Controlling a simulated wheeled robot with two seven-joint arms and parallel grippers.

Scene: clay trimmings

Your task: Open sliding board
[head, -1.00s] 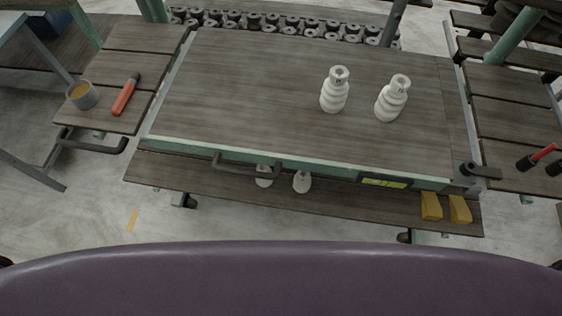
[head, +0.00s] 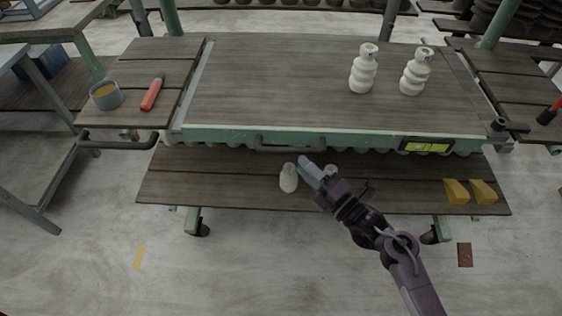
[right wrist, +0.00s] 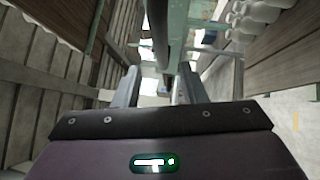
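The sliding board (head: 270,85) is a wide grey-brown wooden top with a pale green front edge. A dark bar handle (head: 290,148) is fixed on that edge, left of centre. My right gripper (head: 307,166) is just in front of and below the handle in the head view, its fingers pointing toward it. In the right wrist view my right gripper (right wrist: 161,88) has its two fingers apart with nothing between the tips. A dark bar, seemingly the handle (right wrist: 158,30), lies ahead of the gap. I cannot tell how close it is. My left gripper is not in view.
Two white ribbed bottles (head: 363,70) (head: 415,73) stand on the board. Below, a wooden shelf (head: 225,185) carries a small white bottle (head: 288,178), another partly hidden, and yellow wedges (head: 456,192).

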